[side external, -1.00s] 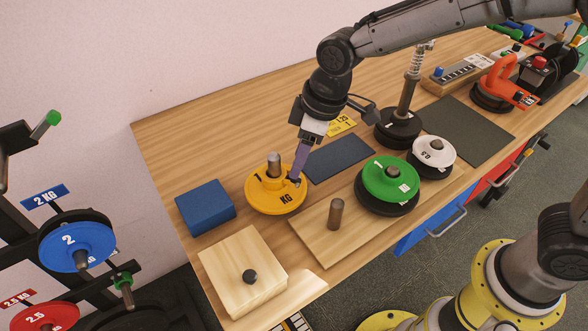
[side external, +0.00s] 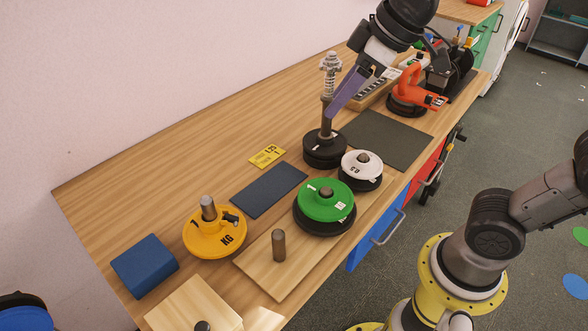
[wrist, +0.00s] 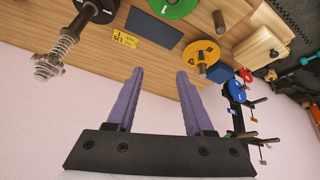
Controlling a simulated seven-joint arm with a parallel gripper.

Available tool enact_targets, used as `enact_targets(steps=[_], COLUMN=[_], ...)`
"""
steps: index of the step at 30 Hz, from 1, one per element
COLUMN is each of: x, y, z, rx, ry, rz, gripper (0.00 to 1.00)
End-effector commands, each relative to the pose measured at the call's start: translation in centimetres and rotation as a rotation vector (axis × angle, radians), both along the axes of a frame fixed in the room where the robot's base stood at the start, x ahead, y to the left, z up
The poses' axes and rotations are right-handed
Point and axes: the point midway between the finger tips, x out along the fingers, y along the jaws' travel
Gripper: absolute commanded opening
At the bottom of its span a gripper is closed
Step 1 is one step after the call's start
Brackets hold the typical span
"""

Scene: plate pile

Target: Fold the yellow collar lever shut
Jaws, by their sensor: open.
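The yellow plate (side external: 205,240), marked 1 KG, lies on the wooden table with a grey post (side external: 208,208) upright through it. A small dark lever-like part (side external: 231,219) sits on the plate's right side; no yellow lever is distinct, and whether this part is folded is too small to tell. In the wrist view the yellow plate (wrist: 200,52) is beyond the fingers, to the upper right. My gripper (wrist: 160,71) is open and empty, its purple fingers well apart. In the side view my gripper (side external: 331,112) is up by the sprung post, far right of the yellow plate.
The sprung post (side external: 329,88) stands in black plates (side external: 323,153). Green (side external: 326,203) and white (side external: 361,160) plates sit nearby. A blue block (side external: 145,265), wooden peg board (side external: 305,271) and dark mat (side external: 268,188) surround the yellow plate. The table's back left is bare.

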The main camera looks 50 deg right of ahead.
Motion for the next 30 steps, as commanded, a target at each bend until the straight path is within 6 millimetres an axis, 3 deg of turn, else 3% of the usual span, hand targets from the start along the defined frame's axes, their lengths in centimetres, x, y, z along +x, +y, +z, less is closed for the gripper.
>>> enact_targets(steps=[1, 3, 6, 9, 14, 17, 20, 25, 30], x=[-2.5, -5.5, -9.0, -11.4, -13.0, -12.6, -10.8, -5.3, 1.0], y=[-1.7, -3.3, -4.8, -5.4, -5.6, -5.6, -5.3, -3.3, 0.6], z=[0.0, -0.8, -2.7, -4.8, -7.4, -6.9, -4.7, -2.2, -2.0], rx=[0.009, 0.02, 0.035, 0.048, 0.059, 0.057, 0.048, 0.021, -0.004], ry=[-0.023, -0.041, -0.051, -0.037, 0.016, -0.002, -0.053, -0.052, -0.01], rz=[-0.065, -0.146, -0.246, -0.312, -0.37, -0.354, -0.3, -0.144, 0.031], gripper=[0.52, 0.52, 0.52, 0.52, 0.57, 0.57, 0.57, 0.57, 0.57])
